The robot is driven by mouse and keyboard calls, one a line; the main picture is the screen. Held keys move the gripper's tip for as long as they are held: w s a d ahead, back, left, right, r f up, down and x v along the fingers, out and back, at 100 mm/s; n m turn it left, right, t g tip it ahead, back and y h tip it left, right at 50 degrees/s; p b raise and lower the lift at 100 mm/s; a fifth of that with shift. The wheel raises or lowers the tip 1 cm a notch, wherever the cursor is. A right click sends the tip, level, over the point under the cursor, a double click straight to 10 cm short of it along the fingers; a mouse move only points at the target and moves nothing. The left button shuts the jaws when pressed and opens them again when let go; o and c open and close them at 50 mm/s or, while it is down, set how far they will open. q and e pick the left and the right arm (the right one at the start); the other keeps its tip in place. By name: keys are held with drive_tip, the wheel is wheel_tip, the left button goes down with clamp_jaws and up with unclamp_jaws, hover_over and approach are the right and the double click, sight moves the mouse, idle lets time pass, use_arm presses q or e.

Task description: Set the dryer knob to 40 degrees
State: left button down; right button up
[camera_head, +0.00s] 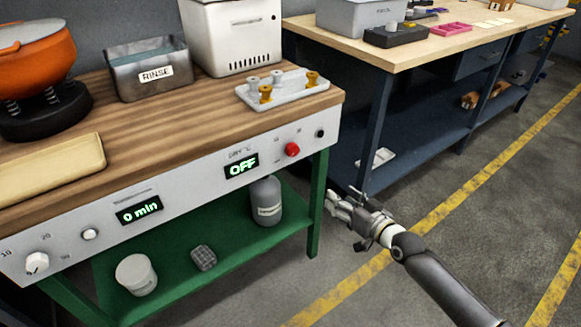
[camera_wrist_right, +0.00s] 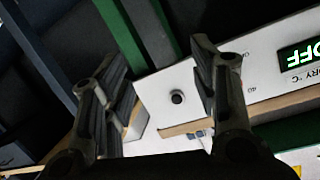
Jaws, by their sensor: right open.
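The red dryer knob (camera_head: 292,149) is on the white front panel (camera_head: 210,180) of the wooden-topped bench. It is just right of the dryer display (camera_head: 241,166), which reads OFF; the display also shows upside down in the right wrist view (camera_wrist_right: 300,55). My right gripper (camera_head: 338,207) is open and empty, in the air right of and below the knob, apart from the panel. My left gripper is not in view.
A small black knob (camera_head: 320,134) sits near the panel's right end. A second display (camera_head: 139,210) reads 0 min. A white tray (camera_head: 290,96) with several pegs stands above the dryer knob. A blue workbench (camera_head: 385,120) stands behind my right gripper.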

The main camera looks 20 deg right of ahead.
sight(295, 151)
drive_tip(key=a+r+n+t+y+b, duration=0.15)
drive_tip(key=a+r+y+b, duration=0.35)
drive_tip(key=r, duration=0.6)
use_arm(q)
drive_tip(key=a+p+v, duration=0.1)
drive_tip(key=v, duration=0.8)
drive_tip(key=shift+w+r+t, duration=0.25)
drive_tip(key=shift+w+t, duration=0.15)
use_arm(e)
drive_tip(key=shift+h, duration=0.7)
drive_tip(key=x, duration=1.1)
drive_tip(key=shift+a+f, duration=0.25)
drive_tip(key=shift+a, duration=0.1)
drive_tip(key=c, duration=1)
